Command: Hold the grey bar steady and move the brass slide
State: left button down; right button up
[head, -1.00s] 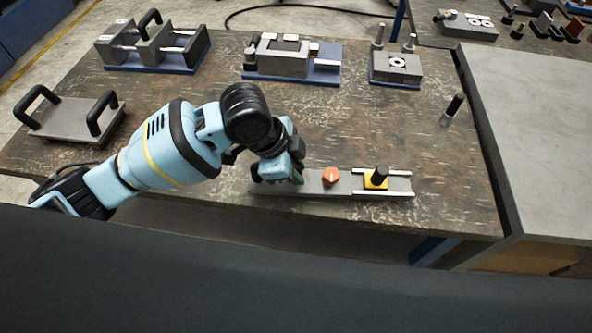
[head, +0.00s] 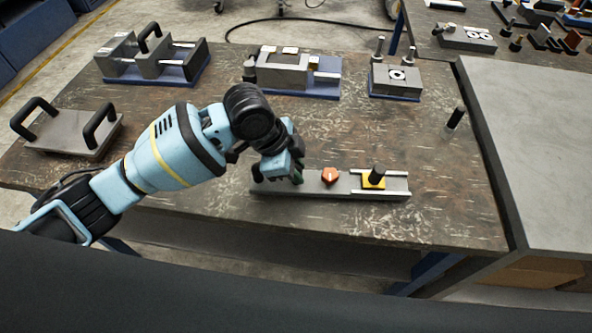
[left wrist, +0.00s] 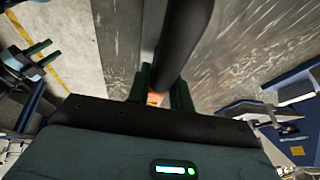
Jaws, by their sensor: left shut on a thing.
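The grey bar (head: 312,190) lies flat near the table's front edge, with an orange marker (head: 330,176) around its middle. The brass slide (head: 373,182), a yellow block with a black knob (head: 377,174), sits between pale rails on the bar's right part.
A grey plate with two black handles (head: 70,132) lies at the left. Several metal fixtures on blue bases, one a vise-like block (head: 283,70), stand along the back. A dark peg (head: 456,117) stands at the right, by a grey worktop (head: 535,140). The table's middle is clear.

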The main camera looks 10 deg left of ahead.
pick_arm(q)
jog(key=shift+w+f+b, duration=0.15)
jog(key=shift+w+b, duration=0.15)
jog(key=shift+w, duration=1.15)
pick_arm(e)
jog(key=shift+s+f, duration=0.4)
jog(key=shift+f, duration=0.1)
pick_arm(q)
jog(key=shift+f, duration=0.2)
jog(key=shift+a+f, duration=0.1)
jog(key=shift+f, duration=0.05)
